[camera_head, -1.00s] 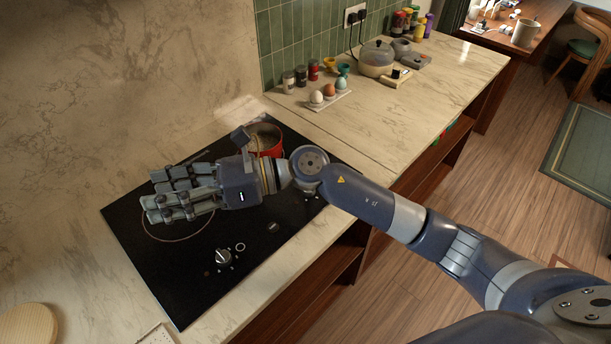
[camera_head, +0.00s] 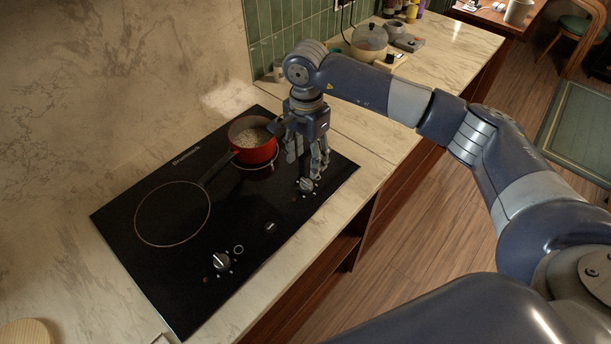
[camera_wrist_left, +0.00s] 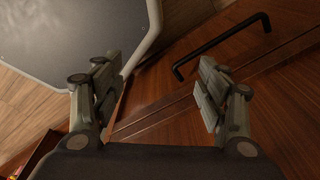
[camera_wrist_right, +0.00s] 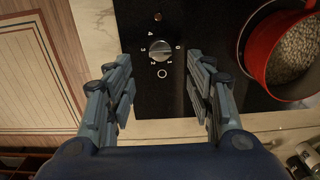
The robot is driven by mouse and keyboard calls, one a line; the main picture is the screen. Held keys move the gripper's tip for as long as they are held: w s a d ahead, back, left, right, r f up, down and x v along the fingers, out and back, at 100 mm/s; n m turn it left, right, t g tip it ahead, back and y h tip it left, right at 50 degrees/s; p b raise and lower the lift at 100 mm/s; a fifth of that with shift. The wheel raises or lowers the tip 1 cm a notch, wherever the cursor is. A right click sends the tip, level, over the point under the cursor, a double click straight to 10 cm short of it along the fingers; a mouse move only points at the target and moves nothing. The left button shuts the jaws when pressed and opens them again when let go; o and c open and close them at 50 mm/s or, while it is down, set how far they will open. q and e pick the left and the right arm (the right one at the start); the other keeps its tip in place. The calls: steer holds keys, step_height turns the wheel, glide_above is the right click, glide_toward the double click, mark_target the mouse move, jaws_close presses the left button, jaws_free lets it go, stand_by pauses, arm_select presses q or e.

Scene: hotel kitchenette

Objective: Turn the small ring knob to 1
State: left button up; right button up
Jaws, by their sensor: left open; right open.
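The small ring knob (camera_head: 306,185) is the silver and black knob at the hob's right end. In the right wrist view this knob (camera_wrist_right: 161,50) has the marks 0 to 4 around it and a small circle below; I cannot tell its exact pointer setting. My right gripper (camera_head: 307,168) points down over it, fingers open; in the right wrist view its fingers (camera_wrist_right: 162,76) frame the knob from both sides, apart from it. My left gripper (camera_wrist_left: 157,80) is open and empty, in front of brown wood, and out of the head view.
A red saucepan (camera_head: 250,150) of grains stands beside my right gripper, its dark handle pointing left over the black hob (camera_head: 150,265). The other knob (camera_head: 221,260) is nearer, by the large ring. A glass-lidded pot (camera_head: 369,42) stands behind my arm. A drawer handle (camera_wrist_left: 222,45) is near my left gripper.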

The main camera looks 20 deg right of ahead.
mark_target(306, 181)
step_height(306, 181, down, 7)
steer(key=shift+f+p, duration=0.15)
steer(key=shift+p, duration=1.1)
steer(key=shift+f, duration=0.65)
steer(key=c, duration=1.1)
